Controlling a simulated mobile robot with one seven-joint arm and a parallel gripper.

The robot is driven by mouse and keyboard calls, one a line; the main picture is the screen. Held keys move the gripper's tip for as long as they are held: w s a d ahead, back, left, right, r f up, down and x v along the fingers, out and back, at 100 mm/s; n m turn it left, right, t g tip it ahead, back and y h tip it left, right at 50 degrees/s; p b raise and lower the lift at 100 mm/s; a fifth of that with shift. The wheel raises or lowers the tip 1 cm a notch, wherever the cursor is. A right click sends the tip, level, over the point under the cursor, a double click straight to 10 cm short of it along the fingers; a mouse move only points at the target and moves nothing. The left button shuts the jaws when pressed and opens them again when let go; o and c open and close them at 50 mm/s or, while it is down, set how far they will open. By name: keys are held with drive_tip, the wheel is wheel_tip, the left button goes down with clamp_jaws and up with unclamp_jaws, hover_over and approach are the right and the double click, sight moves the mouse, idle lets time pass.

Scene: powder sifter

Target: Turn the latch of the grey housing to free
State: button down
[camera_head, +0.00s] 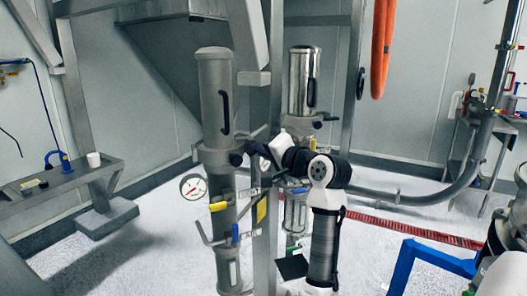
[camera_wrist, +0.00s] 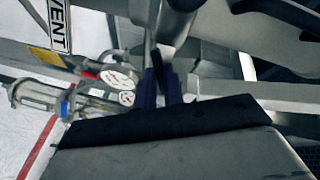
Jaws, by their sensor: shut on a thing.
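The grey housing (camera_head: 214,110) is a tall upright cylinder with a black handle on its front, left of centre in the head view. My gripper (camera_head: 262,150) reaches in from the right to the housing's lower right side, by a dark knob (camera_head: 238,158). The fingers hide the gripped end, and the latch's angle cannot be told.
A shiny steel cylinder (camera_head: 304,85) stands behind to the right. A grey post (camera_head: 264,200) rises close beside the housing. A blue frame (camera_head: 405,265) stands at the lower right.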

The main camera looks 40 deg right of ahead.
drive_tip(key=n+h, duration=0.1)
drive_tip(key=n, duration=0.2)
drive_tip(key=n+g+h+b, duration=0.1)
drive_tip(key=n, duration=0.3)
drive_tip(key=n+h, duration=0.1)
drive_tip(key=n, duration=0.2)
drive_tip(key=shift+a+r+g+b, duration=0.1)
drive_tip(key=shift+a+g+b, duration=0.15)
drive_tip(key=shift+g+b, duration=0.15)
drive_tip(key=shift+n, duration=0.3)
drive_tip(key=c, duration=1.5)
unclamp_jaws()
drive_tip(key=b+v, duration=0.3)
drive_tip(key=v, duration=1)
drive_tip(key=shift+s, duration=0.35)
drive_tip(key=shift+a, duration=0.15)
